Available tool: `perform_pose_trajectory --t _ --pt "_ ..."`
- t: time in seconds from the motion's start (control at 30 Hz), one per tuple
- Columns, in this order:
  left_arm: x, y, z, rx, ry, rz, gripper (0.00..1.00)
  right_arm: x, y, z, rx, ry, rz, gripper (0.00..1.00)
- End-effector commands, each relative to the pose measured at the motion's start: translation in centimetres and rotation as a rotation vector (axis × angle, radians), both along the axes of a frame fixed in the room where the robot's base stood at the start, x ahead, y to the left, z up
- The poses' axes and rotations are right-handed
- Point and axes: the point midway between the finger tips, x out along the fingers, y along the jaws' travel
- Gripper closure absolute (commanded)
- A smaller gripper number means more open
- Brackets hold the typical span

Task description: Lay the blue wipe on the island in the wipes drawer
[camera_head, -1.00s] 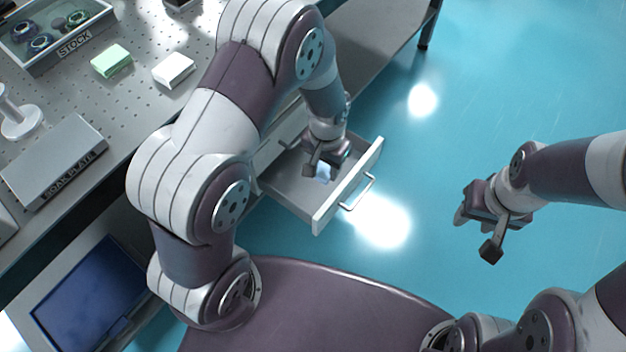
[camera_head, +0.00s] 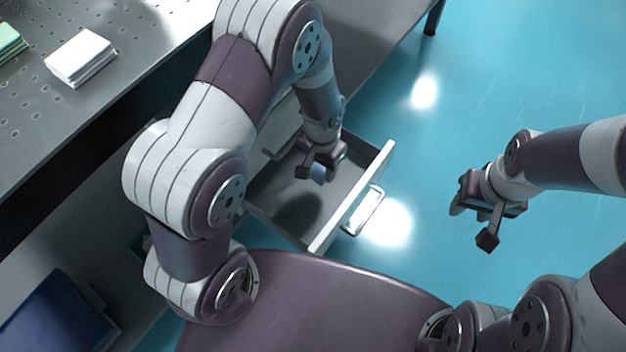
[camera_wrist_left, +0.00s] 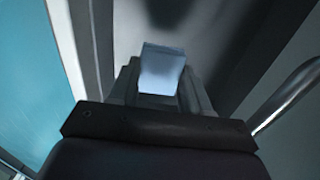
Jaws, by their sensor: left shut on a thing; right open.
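My left gripper (camera_head: 318,170) is shut on the blue wipe (camera_head: 319,173), over or inside the open drawer (camera_head: 290,205). In the left wrist view the wipe (camera_wrist_left: 161,70) is a small pale blue block between the two fingers (camera_wrist_left: 158,92). A dark shadow falls on the grey drawer floor in both views. I cannot tell whether the wipe touches the floor. The drawer front is white with a metal bar handle (camera_head: 365,212). My right gripper (camera_head: 478,219) is open and empty, over the blue floor to the right of the drawer.
A perforated metal table (camera_head: 120,110) at the upper left holds a white stack (camera_head: 80,57) and a green stack (camera_head: 8,42). A grey surface (camera_head: 378,45) runs above the drawer. A dark blue panel (camera_head: 55,325) is at the lower left. The floor to the right is open.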

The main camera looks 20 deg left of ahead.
Motion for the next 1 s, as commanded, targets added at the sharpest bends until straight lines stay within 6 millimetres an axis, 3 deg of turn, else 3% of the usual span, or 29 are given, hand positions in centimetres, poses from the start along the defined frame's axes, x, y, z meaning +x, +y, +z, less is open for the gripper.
perform_pose_trajectory --t 0.03,0.1,0.37,0.73,0.77,0.83,1.0 --pt "-0.1 0.0 -1.9 0.001 0.004 0.0 0.81 0.0 0.0 -1.4 0.0 0.0 0.0 0.57" --pt "-0.1 0.0 -3.7 0.001 0.004 0.0 0.81 0.0 0.0 -2.5 0.0 0.0 0.0 0.57" --pt "-0.1 0.0 -8.3 0.001 0.003 0.0 0.81 0.0 0.0 -5.4 0.0 0.0 0.0 0.57" --pt "-0.1 0.0 -8.6 0.0 0.001 0.0 0.81 0.0 0.0 -5.2 0.0 0.0 0.0 0.57" --pt "0.0 0.0 -8.6 0.0 0.001 0.0 0.49 0.0 0.0 -5.2 0.0 0.0 0.0 0.57" --pt "0.0 0.0 -8.6 0.0 0.001 0.0 0.27 0.0 0.0 -5.2 0.0 0.0 0.0 0.57" --pt "0.0 0.0 -8.6 0.0 0.001 0.0 0.27 0.0 0.0 -5.2 0.0 0.0 0.0 0.57"
